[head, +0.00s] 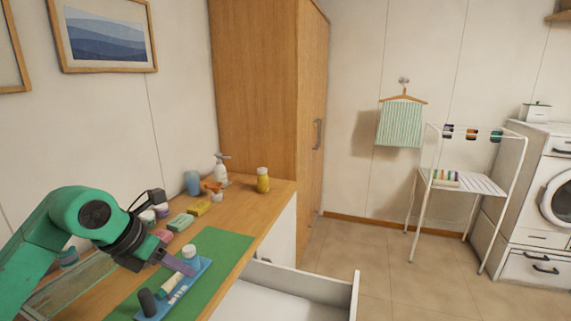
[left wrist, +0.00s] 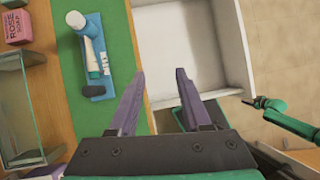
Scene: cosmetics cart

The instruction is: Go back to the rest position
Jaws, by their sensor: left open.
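My left gripper (head: 180,262) is above the counter near the blue tray in the head view. In the left wrist view its two purple fingers (left wrist: 162,75) are spread apart with nothing between them. The blue tray (head: 201,268) lies on a green mat (head: 228,248) and carries a white-lidded jar, a tube and a dark item. The tray also shows in the left wrist view (left wrist: 98,90), left of the fingers. A green arm with a dark end (left wrist: 262,102), apparently my right one, shows at the right of that view; its jaws are too small to make out.
An open white drawer (head: 300,285) sticks out below the counter. Soap boxes, a yellow bottle (head: 263,180), a spray bottle (head: 221,170) and a blue cup (head: 192,182) stand along the counter. A glass-sided box (left wrist: 20,110) is at left. The tiled floor (head: 385,265) is clear.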

